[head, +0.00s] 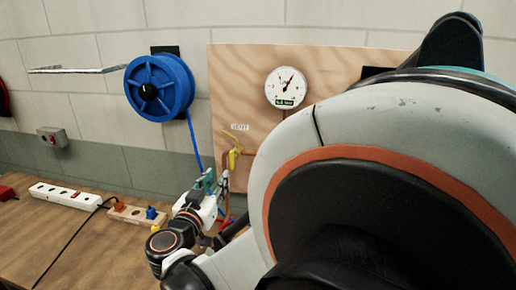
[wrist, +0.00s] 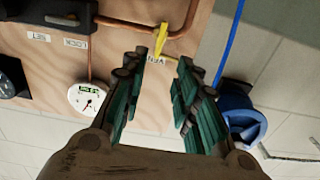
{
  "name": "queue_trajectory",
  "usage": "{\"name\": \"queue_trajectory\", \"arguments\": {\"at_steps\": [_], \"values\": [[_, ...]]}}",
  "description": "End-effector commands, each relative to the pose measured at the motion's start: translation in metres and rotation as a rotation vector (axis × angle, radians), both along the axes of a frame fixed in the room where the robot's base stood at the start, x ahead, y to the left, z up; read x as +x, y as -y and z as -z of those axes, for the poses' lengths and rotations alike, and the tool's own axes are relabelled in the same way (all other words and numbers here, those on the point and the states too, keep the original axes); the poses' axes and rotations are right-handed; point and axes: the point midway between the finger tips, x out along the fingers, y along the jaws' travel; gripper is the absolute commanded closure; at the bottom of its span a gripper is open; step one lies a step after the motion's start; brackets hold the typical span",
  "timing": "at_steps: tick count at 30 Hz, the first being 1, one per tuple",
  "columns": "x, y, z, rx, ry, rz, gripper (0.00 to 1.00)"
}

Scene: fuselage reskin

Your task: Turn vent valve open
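The vent valve has a yellow handle (head: 233,158) on a wooden panel (head: 228,80), just below the small VENT label (head: 239,127). In the wrist view, which is upside down, the yellow handle (wrist: 159,38) lies beyond the fingertips, on a copper pipe. The VENT label (wrist: 158,60) shows between the fingers. My gripper (wrist: 163,58) is open, with its green-padded fingers apart and nothing between them. In the head view my gripper (head: 208,181) is left of and a little below the handle. Whether a finger touches the handle cannot be told.
A round gauge (head: 286,88) is on the panel. A blue reel (head: 160,88) hangs on the wall, its blue hose (head: 195,145) running down beside the panel. Power strips (head: 65,196) lie on the wooden bench (head: 60,240). My arm hides the panel's right side in the head view.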

Motion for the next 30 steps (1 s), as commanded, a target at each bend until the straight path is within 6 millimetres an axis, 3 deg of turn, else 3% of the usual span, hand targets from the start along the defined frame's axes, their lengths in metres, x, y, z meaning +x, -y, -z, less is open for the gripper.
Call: {"name": "queue_trajectory", "arguments": {"at_steps": [18,24,30], "values": [[0.107,0.017,0.002,-0.003,-0.002,0.004,0.72],[0.128,0.019,0.001,-0.003,-0.002,0.002,0.72],[0.133,0.02,0.001,-0.003,-0.002,0.002,0.72]]}}
